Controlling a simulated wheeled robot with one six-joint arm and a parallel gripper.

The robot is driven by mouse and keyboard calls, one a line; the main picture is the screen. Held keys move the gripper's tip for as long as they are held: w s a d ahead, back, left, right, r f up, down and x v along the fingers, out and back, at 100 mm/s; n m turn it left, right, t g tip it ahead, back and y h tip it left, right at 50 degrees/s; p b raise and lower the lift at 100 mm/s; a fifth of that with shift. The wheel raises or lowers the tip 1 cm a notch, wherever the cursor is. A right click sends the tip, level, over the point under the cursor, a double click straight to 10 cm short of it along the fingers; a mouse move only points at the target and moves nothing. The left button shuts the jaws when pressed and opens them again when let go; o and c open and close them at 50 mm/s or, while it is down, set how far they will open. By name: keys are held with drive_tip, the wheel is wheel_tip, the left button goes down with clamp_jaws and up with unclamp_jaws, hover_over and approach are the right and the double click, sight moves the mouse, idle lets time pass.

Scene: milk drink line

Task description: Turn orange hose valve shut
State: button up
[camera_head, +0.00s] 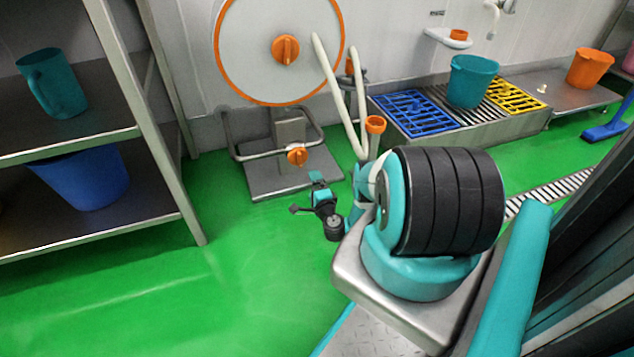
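The orange hose valve (297,156) is a small knob low on the front of the hose reel stand, below the big white reel (250,45) with its orange rim. A larger orange hub knob (285,49) sits at the reel's centre. A pale hose (328,75) hangs from the reel's right side, near an orange nozzle end (375,124). My gripper (305,193) is in front of and below the valve, apart from it. Its two fingers are spread and nothing shows between them. My arm hides part of the floor right of the stand.
A metal shelf (70,230) with a teal jug (52,85) and a blue bucket (82,178) stands at left. A low steel basin with blue (412,112) and yellow (515,96) grates, and a teal bucket (472,82), is at right. Green floor (240,270) is clear between shelf and arm.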

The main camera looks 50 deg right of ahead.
drive_tip(key=shift+p+v, duration=0.75)
drive_tip(key=shift+v, duration=0.4)
